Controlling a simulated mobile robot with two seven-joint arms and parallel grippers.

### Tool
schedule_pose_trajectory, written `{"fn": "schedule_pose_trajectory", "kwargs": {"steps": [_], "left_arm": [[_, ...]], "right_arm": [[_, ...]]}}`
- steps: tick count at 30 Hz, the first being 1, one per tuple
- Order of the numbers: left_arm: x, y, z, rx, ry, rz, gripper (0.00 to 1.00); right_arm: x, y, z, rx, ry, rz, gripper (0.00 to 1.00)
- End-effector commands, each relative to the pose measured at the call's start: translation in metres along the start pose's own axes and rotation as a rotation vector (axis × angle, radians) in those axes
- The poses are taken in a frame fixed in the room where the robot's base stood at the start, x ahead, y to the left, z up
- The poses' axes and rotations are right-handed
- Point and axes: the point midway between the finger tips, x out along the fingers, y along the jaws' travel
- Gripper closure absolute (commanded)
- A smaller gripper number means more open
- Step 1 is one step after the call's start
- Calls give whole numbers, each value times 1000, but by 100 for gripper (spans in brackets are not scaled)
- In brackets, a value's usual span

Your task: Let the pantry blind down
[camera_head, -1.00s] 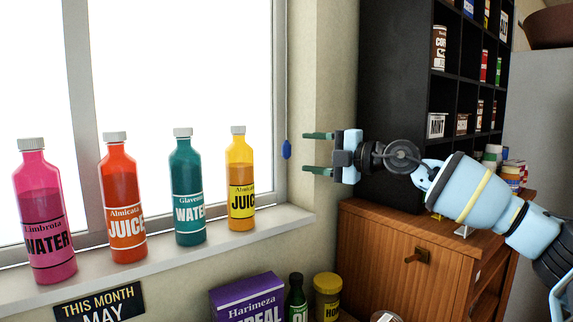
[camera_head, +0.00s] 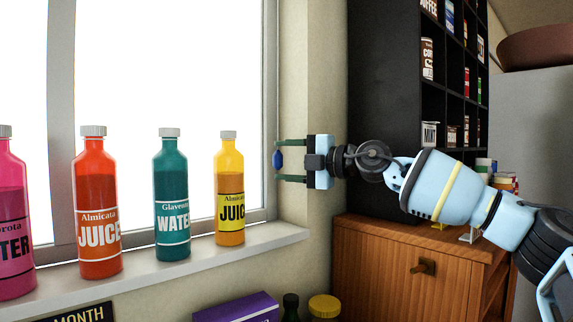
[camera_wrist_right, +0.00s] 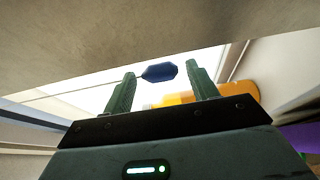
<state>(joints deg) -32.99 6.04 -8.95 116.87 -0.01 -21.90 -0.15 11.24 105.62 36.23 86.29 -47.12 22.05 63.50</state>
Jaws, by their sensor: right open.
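In the right wrist view the blue pull (camera_wrist_right: 160,72) lies between the open fingertips, closer to the left one. Whether a finger touches it I cannot tell. No blind shows over the bright window (camera_head: 170,70). My left gripper is not in view.
Several bottles stand on the window sill (camera_head: 270,236), the yellow juice bottle (camera_head: 230,190) nearest my right gripper. A black shelf (camera_head: 388,110) and a wooden cabinet (camera_head: 375,265) stand to the right. A purple box (camera_head: 240,308) is below the sill.

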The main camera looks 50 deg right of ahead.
Motion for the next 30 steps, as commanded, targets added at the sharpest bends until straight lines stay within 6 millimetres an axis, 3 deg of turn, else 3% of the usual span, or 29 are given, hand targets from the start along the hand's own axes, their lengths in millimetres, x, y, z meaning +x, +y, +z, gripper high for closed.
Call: {"fn": "schedule_pose_trajectory", "kwargs": {"steps": [2, 15, 23, 30], "left_arm": [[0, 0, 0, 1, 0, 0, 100], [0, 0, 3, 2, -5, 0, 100], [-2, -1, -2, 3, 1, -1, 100], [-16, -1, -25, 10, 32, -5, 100]], "right_arm": [[0, 0, 0, 0, 0, 0, 43], [0, 0, 0, 0, 0, 0, 100], [-1, 12, -1, -2, 0, 1, 100], [-3, 67, -1, -5, -3, 8, 100]]}}
